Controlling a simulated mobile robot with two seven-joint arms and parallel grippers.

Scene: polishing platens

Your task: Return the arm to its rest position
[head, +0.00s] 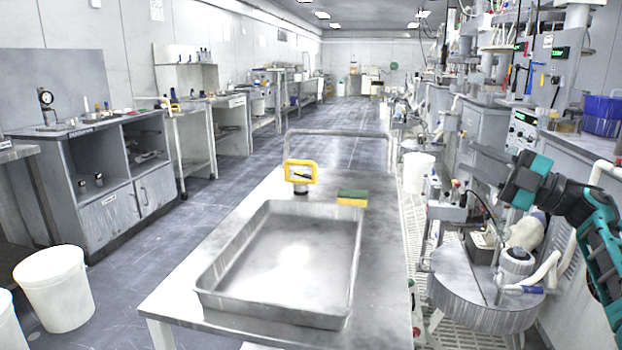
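My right arm (598,245), teal and black, comes in from the right edge and is bent. Its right gripper (479,166) points left, in front of the machines on the right side. Its two dark fingers look spread apart, with nothing seen between them. It is apart from the table and the tray. My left arm and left gripper are not in view.
A metal table (390,290) ahead holds a shallow, empty-looking metal tray (270,315), a yellow-framed tool (301,172) and a yellow-green sponge (352,197). A round platen (487,300) stands below the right gripper. A white bucket (55,290) is at lower left.

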